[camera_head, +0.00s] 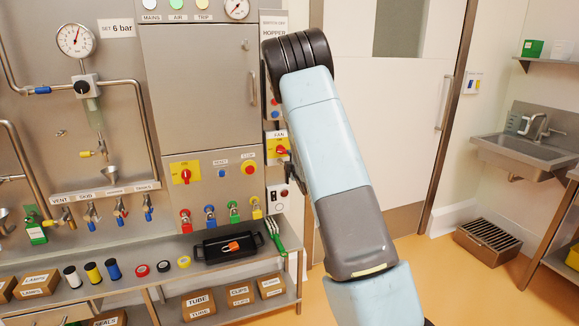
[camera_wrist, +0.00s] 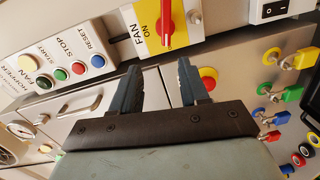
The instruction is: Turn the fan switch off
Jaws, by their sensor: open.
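The fan switch is a red rotary handle (camera_wrist: 166,22) on a yellow plate marked FAN and ON, at the top middle of the wrist view. The handle points roughly up and down in that view.
A button box (camera_wrist: 70,62) with FAN, START, STOP and RESET labels is left of the switch in the wrist view. A black rocker switch (camera_wrist: 276,9) is to its right. A red emergency stop (camera_wrist: 208,78) on yellow shows beside the right finger.

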